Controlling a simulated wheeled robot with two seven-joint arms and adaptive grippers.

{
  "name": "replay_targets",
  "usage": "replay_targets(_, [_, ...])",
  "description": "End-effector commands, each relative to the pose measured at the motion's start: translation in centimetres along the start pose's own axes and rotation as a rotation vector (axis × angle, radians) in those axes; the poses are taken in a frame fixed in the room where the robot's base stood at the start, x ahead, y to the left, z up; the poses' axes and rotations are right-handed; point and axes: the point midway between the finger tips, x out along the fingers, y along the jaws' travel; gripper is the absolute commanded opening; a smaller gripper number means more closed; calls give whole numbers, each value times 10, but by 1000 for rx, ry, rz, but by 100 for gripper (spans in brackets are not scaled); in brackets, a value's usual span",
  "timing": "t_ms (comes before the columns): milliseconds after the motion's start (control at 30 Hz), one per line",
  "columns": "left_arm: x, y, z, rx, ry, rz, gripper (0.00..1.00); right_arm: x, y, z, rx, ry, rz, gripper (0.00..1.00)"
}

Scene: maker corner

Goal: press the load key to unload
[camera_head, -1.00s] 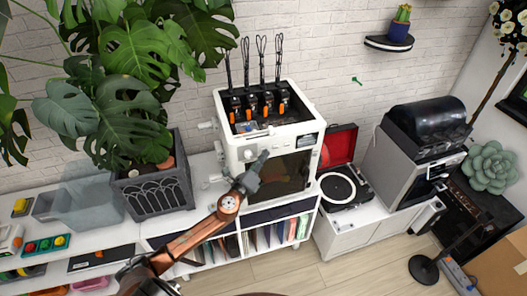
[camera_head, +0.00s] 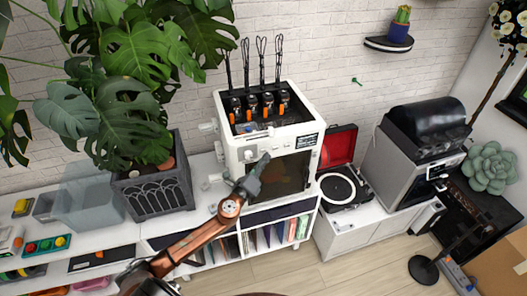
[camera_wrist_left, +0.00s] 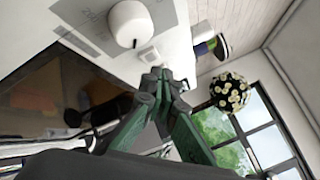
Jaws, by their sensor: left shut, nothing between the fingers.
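The white printer (camera_head: 232,142) stands on a white shelf unit, with a front panel above its dark door window. The panel carries a round white knob (camera_head: 251,155), small keys and a display (camera_head: 307,141). My left gripper (camera_head: 266,156) is shut and empty, its tips in front of the panel just right of the knob. In the left wrist view the shut fingertips (camera_wrist_left: 158,76) are very close to a small white key (camera_wrist_left: 148,54) beside the large knob (camera_wrist_left: 128,22). I cannot tell whether they touch, or read the key's label.
A potted monstera (camera_head: 153,185) stands left of the printer. A red-lidded record player (camera_head: 340,188) and a grey machine (camera_head: 400,165) stand to the right. Open orange-tipped holders (camera_head: 268,101) sit in the printer's top.

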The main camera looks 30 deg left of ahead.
Motion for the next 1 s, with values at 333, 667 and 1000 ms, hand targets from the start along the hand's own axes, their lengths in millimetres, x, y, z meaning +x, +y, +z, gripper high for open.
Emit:
replay_targets(333, [-2, -1, -2, -1, 1, 0, 0, -1, 0, 0, 0, 0, 0, 40])
replay_targets(667, [-22, -16, -16, -2, 2, 0, 0, -10, 0, -1, 0, 1, 0, 40])
replay_targets(1000, [-35, -25, -26, -1, -1, 1, 0, -14, -2, -2, 2, 2, -3, 40])
